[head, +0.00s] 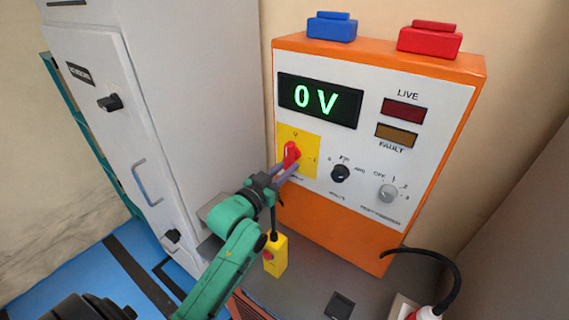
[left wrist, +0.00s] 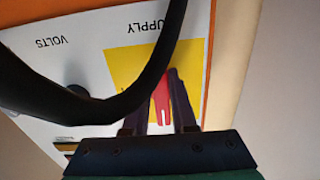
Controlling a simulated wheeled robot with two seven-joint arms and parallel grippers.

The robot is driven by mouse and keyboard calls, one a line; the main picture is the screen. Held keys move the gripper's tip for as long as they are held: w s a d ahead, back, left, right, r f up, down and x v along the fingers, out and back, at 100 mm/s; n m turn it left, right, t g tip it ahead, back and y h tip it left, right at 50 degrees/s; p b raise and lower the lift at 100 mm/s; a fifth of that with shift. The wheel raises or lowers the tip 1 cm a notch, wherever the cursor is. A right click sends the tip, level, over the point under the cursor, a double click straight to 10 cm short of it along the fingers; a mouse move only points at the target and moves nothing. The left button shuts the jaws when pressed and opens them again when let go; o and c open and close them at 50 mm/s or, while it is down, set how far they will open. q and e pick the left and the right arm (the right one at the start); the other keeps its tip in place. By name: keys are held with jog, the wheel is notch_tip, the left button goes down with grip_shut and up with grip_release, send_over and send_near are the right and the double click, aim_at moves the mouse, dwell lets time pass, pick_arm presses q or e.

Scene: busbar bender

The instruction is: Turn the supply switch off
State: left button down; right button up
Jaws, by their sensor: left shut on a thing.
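The supply switch is a red handle (head: 291,153) on a yellow plate (head: 310,143) on the orange-framed control panel. The handle stands about upright, with a mark above it and another to its right. My left gripper (head: 287,168) is shut on the handle from below. In the left wrist view the red handle (left wrist: 161,102) lies between the two dark fingers, over the yellow plate (left wrist: 128,68) under the word SUPPLY, seen upside down. My right gripper is not in view.
The display (head: 320,100) reads 0 V. The LIVE lamp (head: 403,109) and FAULT lamp (head: 396,135) look dark. A black knob (head: 341,173) and grey knob (head: 388,193) sit right of the switch. A yellow box (head: 276,256) stands below; a grey cabinet (head: 150,110) is left.

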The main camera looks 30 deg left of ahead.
pick_arm(q)
jog(key=shift+d, duration=0.1)
dwell(0.4)
jog(key=c, duration=0.7)
grip_release()
jog(key=shift+f, duration=0.1)
jog(key=s, duration=0.4)
jog(key=s+a, duration=0.1)
jog(key=s, duration=0.4)
jog(key=s+a, duration=0.1)
jog(key=s, duration=0.4)
jog(key=shift+s, duration=0.2)
